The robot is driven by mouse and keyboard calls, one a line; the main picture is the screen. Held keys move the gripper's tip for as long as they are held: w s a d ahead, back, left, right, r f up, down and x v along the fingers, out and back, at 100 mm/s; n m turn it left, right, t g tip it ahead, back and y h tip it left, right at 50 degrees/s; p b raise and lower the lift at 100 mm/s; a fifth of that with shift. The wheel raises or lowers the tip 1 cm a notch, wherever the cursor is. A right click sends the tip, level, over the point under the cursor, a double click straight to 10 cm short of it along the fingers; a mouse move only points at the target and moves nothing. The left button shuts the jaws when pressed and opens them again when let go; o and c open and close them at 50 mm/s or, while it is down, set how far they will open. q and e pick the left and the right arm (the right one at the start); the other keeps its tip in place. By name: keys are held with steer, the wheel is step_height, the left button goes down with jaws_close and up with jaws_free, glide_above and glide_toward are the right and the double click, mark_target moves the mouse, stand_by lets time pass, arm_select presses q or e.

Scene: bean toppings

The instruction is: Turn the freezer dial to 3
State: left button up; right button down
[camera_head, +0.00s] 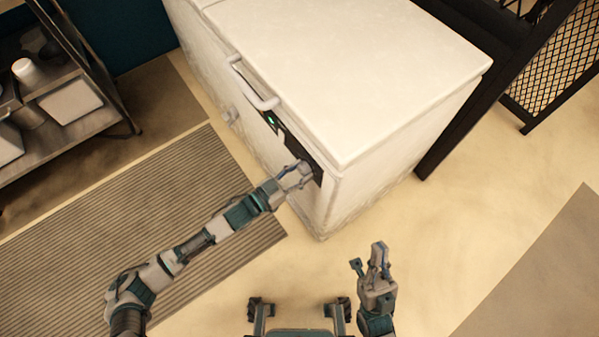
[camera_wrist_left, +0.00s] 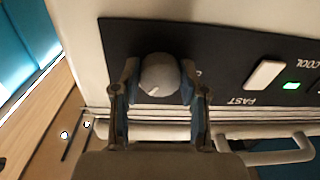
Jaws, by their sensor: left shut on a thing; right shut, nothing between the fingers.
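The white chest freezer (camera_head: 350,60) stands in the middle of the head view. Its dark control panel (camera_head: 285,137) is on the front side, under the lid edge. My left gripper (camera_head: 303,172) is at the panel's near end. In the left wrist view its fingers (camera_wrist_left: 159,88) are on both sides of the dial, shut on it. The dial's numbers are mostly hidden. My right gripper (camera_head: 378,250) is shut and empty, away from the freezer.
The freezer's lid handle (camera_head: 252,88) juts out beyond the panel. A white switch (camera_wrist_left: 265,74) and a lit green light (camera_wrist_left: 291,86) are beside the dial. A metal shelf (camera_head: 75,75) stands at the left. A ribbed mat (camera_head: 140,210) lies on the floor.

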arm_select(q)
steer(key=shift+w+r+m+p, duration=0.1)
steer(key=shift+r+m+p, duration=0.05)
steer(key=shift+m+p, duration=0.2)
arm_select(e)
steer(key=shift+w+a+f+n+g+y, duration=0.15)
steer(key=shift+w+f+n+g, duration=0.1)
steer(key=shift+w+g, duration=0.3)
steer(key=shift+w+a+f+n+g+y, duration=0.15)
steer(key=shift+w+f+g, duration=0.1)
steer(key=shift+w+g, duration=0.25)
arm_select(q)
steer(key=o, duration=1)
steer(key=shift+o, duration=0.7)
steer(key=shift+f, duration=0.2)
arm_select(e)
steer(key=shift+w, duration=0.2)
